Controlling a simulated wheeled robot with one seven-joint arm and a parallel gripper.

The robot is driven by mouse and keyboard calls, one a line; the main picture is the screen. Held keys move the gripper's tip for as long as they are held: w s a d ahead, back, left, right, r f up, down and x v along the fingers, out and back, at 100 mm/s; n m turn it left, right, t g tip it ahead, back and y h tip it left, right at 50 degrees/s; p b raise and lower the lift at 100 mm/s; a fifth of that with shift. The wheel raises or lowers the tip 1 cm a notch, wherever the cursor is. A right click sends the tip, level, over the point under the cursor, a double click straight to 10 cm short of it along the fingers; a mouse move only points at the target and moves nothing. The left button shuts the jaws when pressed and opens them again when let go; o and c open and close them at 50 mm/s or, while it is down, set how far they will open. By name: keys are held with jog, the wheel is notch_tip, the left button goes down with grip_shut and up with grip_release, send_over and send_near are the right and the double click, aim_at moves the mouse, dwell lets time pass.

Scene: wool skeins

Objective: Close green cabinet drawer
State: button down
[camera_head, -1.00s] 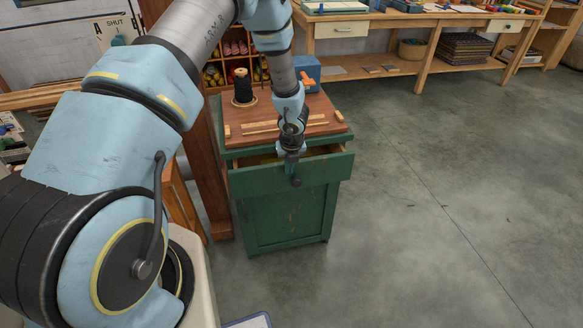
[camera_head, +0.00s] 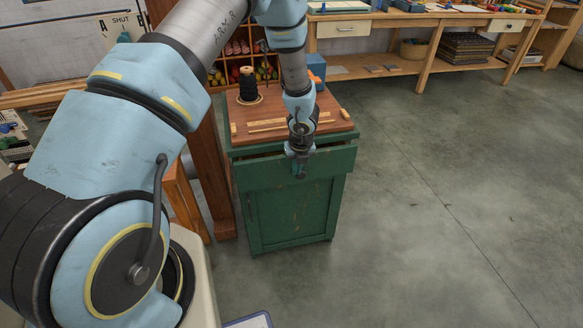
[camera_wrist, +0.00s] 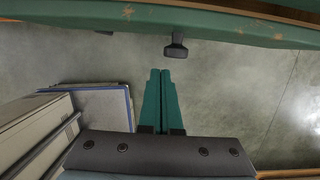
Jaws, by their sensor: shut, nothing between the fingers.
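The green cabinet (camera_head: 290,215) stands on the floor with a brown wooden top. The drawer's dark knob (camera_wrist: 176,47) shows in the wrist view, on the drawer front (camera_wrist: 225,32) along the top of that picture. My gripper (camera_head: 301,160) is at the drawer front near the knob. In the wrist view its teal fingers (camera_wrist: 160,74) are together and empty, just below the knob; I cannot tell whether they touch the drawer.
A dark spool (camera_head: 248,85) and wooden strips lie on the cabinet top. A wooden post (camera_head: 215,170) stands close on the left. A workbench (camera_head: 430,18) runs along the back. The grey floor (camera_head: 440,190) to the right is clear.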

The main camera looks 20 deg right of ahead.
jog(key=w+v, duration=0.1)
jog(key=v, duration=0.8)
jog(key=s+a+f+m+y+b, duration=0.1)
jog(key=s+a+f+y+b, duration=0.15)
jog(key=f, duration=0.25)
jog(key=s+a+f+m+y+b, duration=0.1)
jog(key=s+a+f+b, duration=0.15)
jog(key=f, duration=0.35)
jog(key=m+t+y+b, duration=0.75)
jog(key=t+b, duration=0.35)
jog(key=b, duration=0.2)
send_near(243, 170)
jog(key=a, duration=0.4)
jog(key=shift+n, duration=0.25)
jog(key=shift+w+d+f, duration=0.1)
jog(key=shift+w+d, duration=0.05)
jog(key=shift+w, duration=1)
jog(key=shift+w+d, duration=0.1)
jog(key=shift+w, duration=1.05)
